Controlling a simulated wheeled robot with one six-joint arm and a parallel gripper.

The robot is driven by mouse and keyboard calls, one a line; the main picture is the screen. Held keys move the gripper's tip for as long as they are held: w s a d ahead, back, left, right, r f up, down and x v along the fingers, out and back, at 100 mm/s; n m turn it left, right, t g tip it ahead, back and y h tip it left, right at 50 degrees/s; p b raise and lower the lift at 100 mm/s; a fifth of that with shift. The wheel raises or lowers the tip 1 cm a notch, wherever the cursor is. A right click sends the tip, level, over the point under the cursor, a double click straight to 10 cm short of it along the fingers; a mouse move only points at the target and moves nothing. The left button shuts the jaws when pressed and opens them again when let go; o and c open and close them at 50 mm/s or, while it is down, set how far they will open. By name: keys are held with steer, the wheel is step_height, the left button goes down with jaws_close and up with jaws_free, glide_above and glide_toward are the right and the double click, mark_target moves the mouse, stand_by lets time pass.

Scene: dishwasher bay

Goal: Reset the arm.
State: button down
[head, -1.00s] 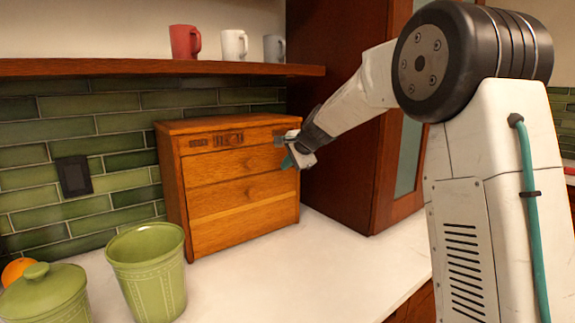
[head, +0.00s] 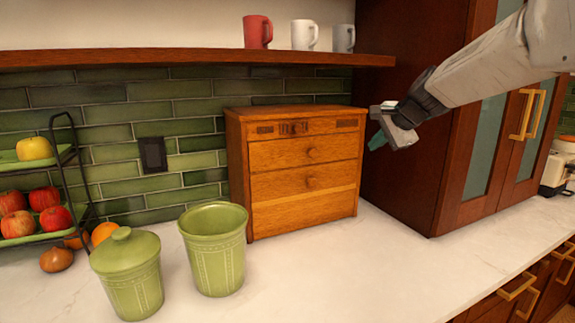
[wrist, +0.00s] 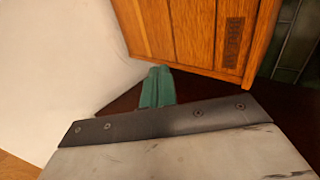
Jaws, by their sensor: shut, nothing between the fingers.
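My arm reaches in from the upper right in the head view. My gripper (head: 379,139) has teal fingertips and hangs in the air to the right of the wooden drawer box (head: 305,189), apart from it. In the wrist view the teal fingers (wrist: 158,88) are together with nothing between them. The drawer box (wrist: 190,30) shows at the top of the wrist view, with its drawers shut.
A green open pot (head: 216,262) and a lidded green jar (head: 130,285) stand left on the white counter (head: 330,280). A fruit rack (head: 72,185) is at far left. Mugs stand on the shelf (head: 180,57) above. A dark cabinet (head: 420,120) stands behind my gripper.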

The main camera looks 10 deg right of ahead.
steer(key=s+a+f+n+g+h, duration=0.1)
steer(key=s+f+n, duration=0.3)
steer(key=s, duration=1)
steer(key=s+a+f+n+g, duration=0.4)
steer(key=s+f+n, duration=0.1)
steer(key=s, duration=0.9)
steer(key=s+a+f+n+g+h, duration=0.1)
steer(key=s+a+f+n+g, duration=0.1)
steer(key=s, duration=1.3)
step_height(320, 180, down, 2)
steer(key=a+n, duration=0.1)
steer(key=n, duration=0.2)
steer(key=shift+f+n+g+h, duration=0.15)
steer(key=shift+n+g+h, duration=0.15)
steer(key=shift+g, duration=0.1)
